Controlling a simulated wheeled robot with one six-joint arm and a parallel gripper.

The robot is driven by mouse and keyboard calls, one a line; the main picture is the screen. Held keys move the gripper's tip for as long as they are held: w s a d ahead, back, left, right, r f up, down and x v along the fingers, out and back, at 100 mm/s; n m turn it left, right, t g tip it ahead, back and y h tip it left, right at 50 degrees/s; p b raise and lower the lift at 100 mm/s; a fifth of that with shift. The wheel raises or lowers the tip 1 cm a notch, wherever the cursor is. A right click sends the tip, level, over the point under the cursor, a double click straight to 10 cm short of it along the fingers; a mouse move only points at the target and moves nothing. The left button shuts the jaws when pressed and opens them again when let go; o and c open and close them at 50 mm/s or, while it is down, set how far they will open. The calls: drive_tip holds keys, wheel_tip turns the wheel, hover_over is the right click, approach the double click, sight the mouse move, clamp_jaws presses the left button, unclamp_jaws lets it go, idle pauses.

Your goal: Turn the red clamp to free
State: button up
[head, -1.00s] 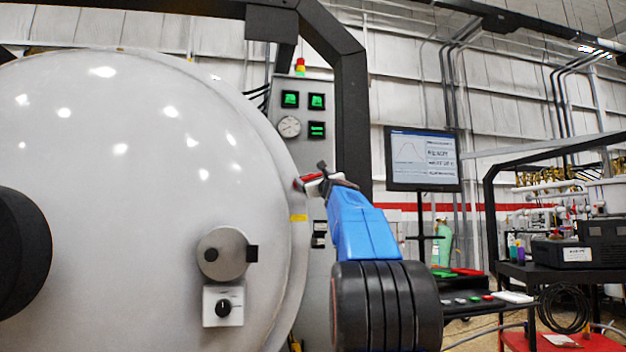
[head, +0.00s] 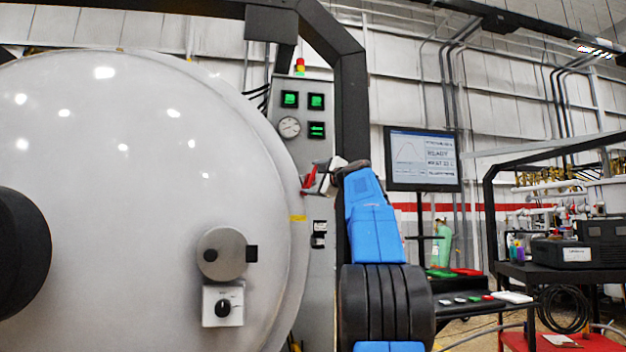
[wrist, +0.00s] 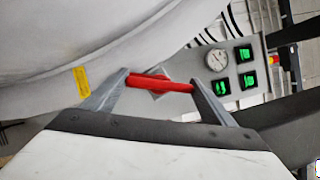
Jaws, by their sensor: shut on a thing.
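The red clamp (wrist: 160,83) lies between the two grey fingers of my gripper (wrist: 160,86) in the wrist view, and the fingers are shut on it. In the head view the red clamp (head: 308,180) shows as a small red piece at the right rim of the big pale furnace door (head: 130,200). My gripper (head: 318,178) reaches it from the right and hides part of it. In the wrist view the clamp runs nearly level across the gap between the fingers.
A grey panel (head: 318,270) with green displays and a gauge (head: 289,127) stands just behind the clamp. A dark frame post (head: 352,110) rises close behind my gripper. A monitor (head: 422,158) and a cart with equipment (head: 570,272) stand to the right.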

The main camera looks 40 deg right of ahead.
drive_tip(key=n+g+y, duration=0.1)
drive_tip(key=n, duration=0.3)
drive_tip(key=shift+n, duration=0.3)
drive_tip(key=shift+n+g, duration=0.9)
drive_tip(key=shift+n, duration=0.5)
drive_tip(key=o, duration=1)
drive_tip(key=shift+o, duration=0.2)
drive_tip(key=v, duration=1.7)
drive_tip(key=shift+s, duration=0.2)
drive_tip(key=shift+a, duration=0.2)
